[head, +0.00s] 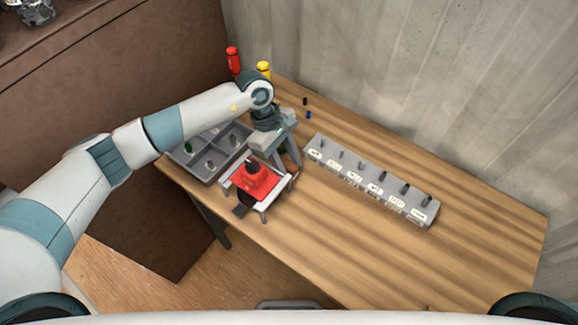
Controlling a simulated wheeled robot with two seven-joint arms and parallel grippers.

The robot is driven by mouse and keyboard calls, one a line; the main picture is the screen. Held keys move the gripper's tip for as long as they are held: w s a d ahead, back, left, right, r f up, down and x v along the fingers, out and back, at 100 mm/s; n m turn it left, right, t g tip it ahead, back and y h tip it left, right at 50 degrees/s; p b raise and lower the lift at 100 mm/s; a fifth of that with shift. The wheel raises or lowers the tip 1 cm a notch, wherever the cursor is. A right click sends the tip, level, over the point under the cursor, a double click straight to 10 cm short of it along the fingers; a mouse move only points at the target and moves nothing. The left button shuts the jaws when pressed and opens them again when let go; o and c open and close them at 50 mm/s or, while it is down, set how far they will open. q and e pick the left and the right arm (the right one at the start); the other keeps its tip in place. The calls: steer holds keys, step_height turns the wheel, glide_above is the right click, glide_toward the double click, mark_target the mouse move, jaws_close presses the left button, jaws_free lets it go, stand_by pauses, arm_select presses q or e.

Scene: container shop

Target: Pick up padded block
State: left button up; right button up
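I cannot tell for sure which thing is the padded block. A red piece (256,180) with a black knob on top sits on a small white-and-grey stand at the table's left part. My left gripper (287,155) points down just behind and to the right of this red piece. Its body hides part of the table, and its fingertips are too small and covered to show whether they are apart or hold something. My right gripper is out of view.
A grey compartment tray (205,178) with small parts lies left of the stand. A long grey labelled rack (345,172) with several pegs stands to the right. Red (233,60) and yellow (264,69) bottles stand at the back corner. The table's right part (480,240) is clear.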

mark_target(289, 165)
arm_select(q)
steer(key=shift+c, duration=0.6)
steer(key=c, duration=0.7)
steer(key=shift+r, duration=0.15)
steer(key=shift+r+b, duration=0.2)
steer(key=shift+b, duration=0.15)
step_height(289, 165, up, 8)
steer(key=b, duration=0.4)
steer(key=shift+r, duration=0.7)
steer(key=shift+o, duration=0.5)
